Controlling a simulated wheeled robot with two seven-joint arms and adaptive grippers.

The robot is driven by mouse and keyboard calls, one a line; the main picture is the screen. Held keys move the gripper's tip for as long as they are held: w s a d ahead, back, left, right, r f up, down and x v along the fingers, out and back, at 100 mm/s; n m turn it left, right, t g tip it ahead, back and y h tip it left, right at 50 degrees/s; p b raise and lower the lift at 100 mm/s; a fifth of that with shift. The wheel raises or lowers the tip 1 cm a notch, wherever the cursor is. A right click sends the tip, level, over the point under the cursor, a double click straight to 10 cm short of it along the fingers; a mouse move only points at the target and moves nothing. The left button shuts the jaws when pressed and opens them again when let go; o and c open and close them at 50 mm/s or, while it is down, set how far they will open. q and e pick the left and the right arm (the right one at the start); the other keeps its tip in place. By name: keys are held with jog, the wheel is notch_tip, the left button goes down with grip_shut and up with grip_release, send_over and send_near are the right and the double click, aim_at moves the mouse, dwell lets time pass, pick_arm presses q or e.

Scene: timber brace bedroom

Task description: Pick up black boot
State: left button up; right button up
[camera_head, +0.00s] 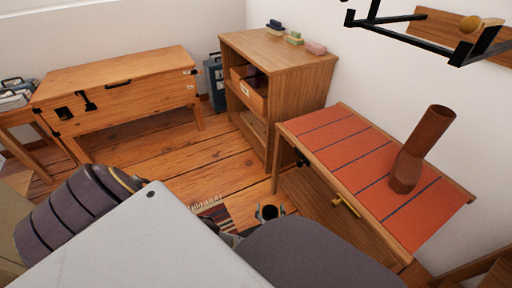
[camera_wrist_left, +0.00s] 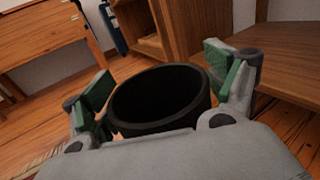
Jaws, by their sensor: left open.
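The black boot shows in the left wrist view as a round dark opening (camera_wrist_left: 160,99) between the two green-padded fingers of my left gripper (camera_wrist_left: 163,84). The fingers are open, one on each side of the boot's top. I cannot tell whether either pad touches it. In the head view, the boot's dark top (camera_head: 268,212) shows small beside the table, at my left gripper (camera_head: 270,209). My own body hides most of that gripper. The lower part of the boot is hidden in both views. My right gripper is not in view.
A wooden cabinet (camera_head: 290,55) and a wooden chest (camera_head: 130,92) stand behind. A striped rug (camera_head: 213,212) lies on the floor. The floor between is clear.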

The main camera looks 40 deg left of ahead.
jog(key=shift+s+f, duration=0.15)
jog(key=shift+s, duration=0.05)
pick_arm(q)
jog(key=c, duration=1.8)
jog(key=shift+o, duration=0.2)
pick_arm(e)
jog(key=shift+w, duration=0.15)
pick_arm(q)
jog(key=shift+r, duration=0.15)
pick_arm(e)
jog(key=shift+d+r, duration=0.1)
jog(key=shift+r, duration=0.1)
